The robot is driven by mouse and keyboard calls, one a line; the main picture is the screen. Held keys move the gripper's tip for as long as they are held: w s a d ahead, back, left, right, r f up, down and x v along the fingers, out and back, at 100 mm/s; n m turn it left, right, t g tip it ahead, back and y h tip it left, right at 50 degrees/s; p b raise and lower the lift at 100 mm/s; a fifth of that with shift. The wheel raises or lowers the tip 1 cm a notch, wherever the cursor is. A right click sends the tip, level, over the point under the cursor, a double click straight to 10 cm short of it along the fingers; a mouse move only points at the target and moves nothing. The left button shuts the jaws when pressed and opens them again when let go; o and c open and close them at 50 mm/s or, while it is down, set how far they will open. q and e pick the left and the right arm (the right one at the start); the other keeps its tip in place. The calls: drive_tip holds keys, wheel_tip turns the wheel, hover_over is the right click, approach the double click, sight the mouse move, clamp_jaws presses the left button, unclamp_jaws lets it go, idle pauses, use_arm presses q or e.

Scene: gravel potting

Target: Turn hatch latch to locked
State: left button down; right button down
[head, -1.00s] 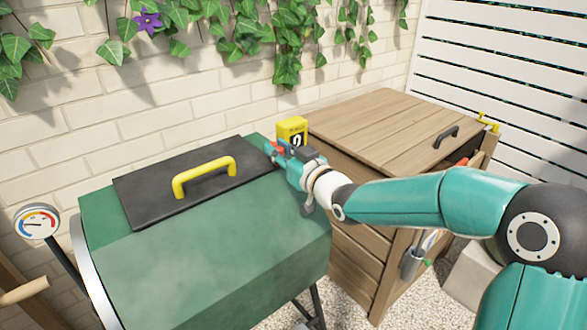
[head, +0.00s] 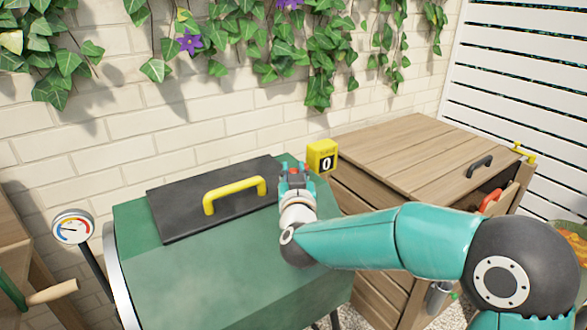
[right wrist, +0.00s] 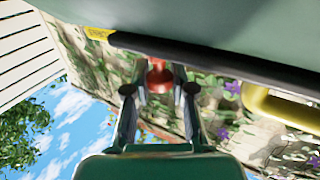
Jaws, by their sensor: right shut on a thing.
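The hatch is a dark flat lid (head: 180,213) with a yellow handle (head: 234,194), lying closed on top of the green drum (head: 200,270). My right gripper (head: 295,172) is at the lid's right end, above the drum. It is shut on the red latch (right wrist: 158,78), which shows between the two fingertips in the right wrist view. In the head view the fingers mostly cover the latch, with only a bit of red visible, so I cannot tell its exact angle. My left gripper is not in view.
A yellow box marked 0 (head: 322,157) stands close beyond the gripper. A wooden cabinet (head: 400,150) with a dark handle is to the right. A dial gauge (head: 73,228) is at the left. A brick wall with ivy runs behind.

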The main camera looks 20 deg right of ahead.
drive_tip(key=shift+r, duration=0.1)
idle(0.3)
drive_tip(key=c, duration=1)
unclamp_jaws()
drive_tip(key=v, duration=1.2)
drive_tip(key=shift+a, duration=0.1)
